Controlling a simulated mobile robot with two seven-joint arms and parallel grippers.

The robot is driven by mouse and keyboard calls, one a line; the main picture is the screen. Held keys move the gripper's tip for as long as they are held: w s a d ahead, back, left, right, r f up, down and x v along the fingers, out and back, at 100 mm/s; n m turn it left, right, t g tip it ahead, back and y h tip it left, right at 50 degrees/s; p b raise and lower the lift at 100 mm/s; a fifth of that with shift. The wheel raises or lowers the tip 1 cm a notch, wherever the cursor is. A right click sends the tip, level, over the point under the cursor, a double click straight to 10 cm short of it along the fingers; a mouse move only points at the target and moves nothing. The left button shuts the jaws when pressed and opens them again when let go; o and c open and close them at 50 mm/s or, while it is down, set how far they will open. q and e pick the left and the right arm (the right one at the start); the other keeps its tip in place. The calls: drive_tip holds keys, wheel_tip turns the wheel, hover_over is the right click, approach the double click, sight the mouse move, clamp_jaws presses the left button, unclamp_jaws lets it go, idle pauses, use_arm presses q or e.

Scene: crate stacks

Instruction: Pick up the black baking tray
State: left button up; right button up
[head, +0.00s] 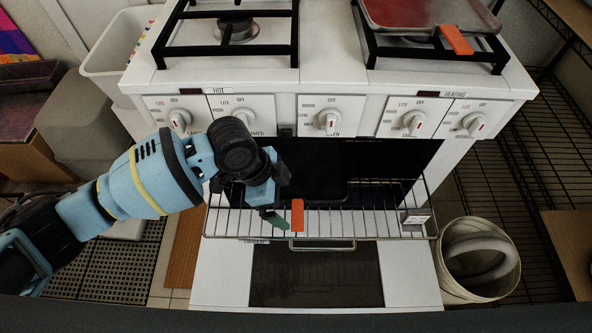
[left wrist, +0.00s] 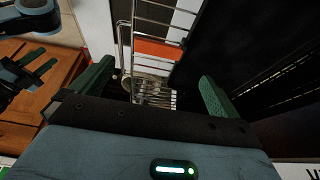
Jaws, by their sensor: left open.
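The black baking tray (head: 318,168) lies on the pulled-out wire rack (head: 370,220) in the open oven, its rear part in the dark. An orange handle (head: 297,214) sticks out at its front edge. My left gripper (head: 275,218) is just left of the handle in the head view. In the left wrist view its green fingers (left wrist: 156,84) are spread apart with nothing between them. The orange handle (left wrist: 163,50) shows beyond the fingertips, with the tray's dark surface (left wrist: 235,35) to its right. I cannot tell the exact gap.
The white stove (head: 330,80) carries knobs above the oven opening. A red pan with an orange handle (head: 455,39) sits on the right burner. A white bucket (head: 478,262) stands right of the open oven door (head: 315,275). A wire shelf (head: 530,200) is at the far right.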

sight(297, 213)
use_arm(q)
drive_tip(key=shift+x, duration=1.15)
drive_tip(key=shift+b+x, duration=0.6)
drive_tip(key=shift+x, duration=1.6)
drive_tip(key=shift+s+f, duration=0.1)
drive_tip(key=shift+f, duration=0.3)
drive_tip(key=shift+d+f, duration=0.1)
drive_tip(key=shift+f, duration=0.1)
drive_tip(key=shift+c, duration=0.4)
